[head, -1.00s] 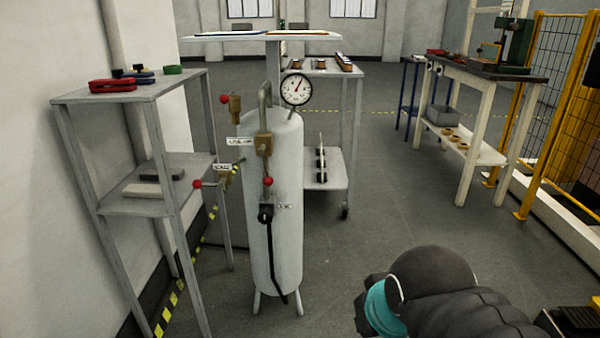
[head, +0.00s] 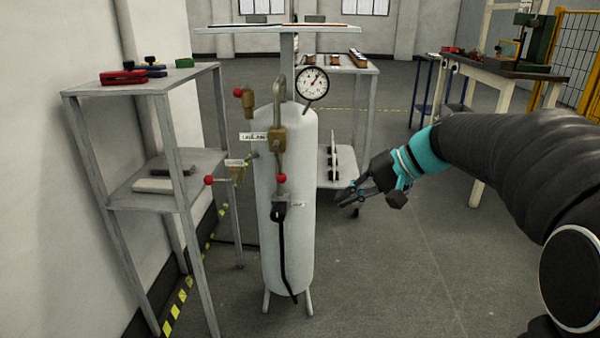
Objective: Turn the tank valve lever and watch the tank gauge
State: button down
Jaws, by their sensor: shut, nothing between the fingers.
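The white upright tank (head: 287,238) stands left of centre on legs. A round white tank gauge (head: 312,83) sits at its top with the needle pointing up and to the right. A brass valve (head: 277,140) is on the tank's front, and a lever with a red ball (head: 281,178) hangs down below it. Two other red-knobbed valves (head: 238,92) and (head: 208,181) show left of the tank. My gripper (head: 343,197) is shut and empty, to the right of the tank and apart from it, pointing left. The small labels are unreadable.
A grey shelf (head: 135,87) with clamps stands at the left wall. A cart (head: 345,180) is behind the tank. A workbench (head: 500,70) and yellow fence (head: 578,40) are at the right. Open floor (head: 390,270) lies right of the tank.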

jog(key=w+d+r+y, duration=0.15)
jog(key=w+y, duration=0.25)
jog(key=w, duration=0.7)
send_near(279, 164)
jog(key=w+a+f, duration=0.1)
jog(key=a+f, duration=0.4)
jog(key=f, duration=0.1)
jog(key=shift+w+f+t, duration=0.2)
jog(key=shift+w+t, duration=0.05)
jog(key=shift+t, duration=0.05)
jog(key=shift+d, duration=0.1)
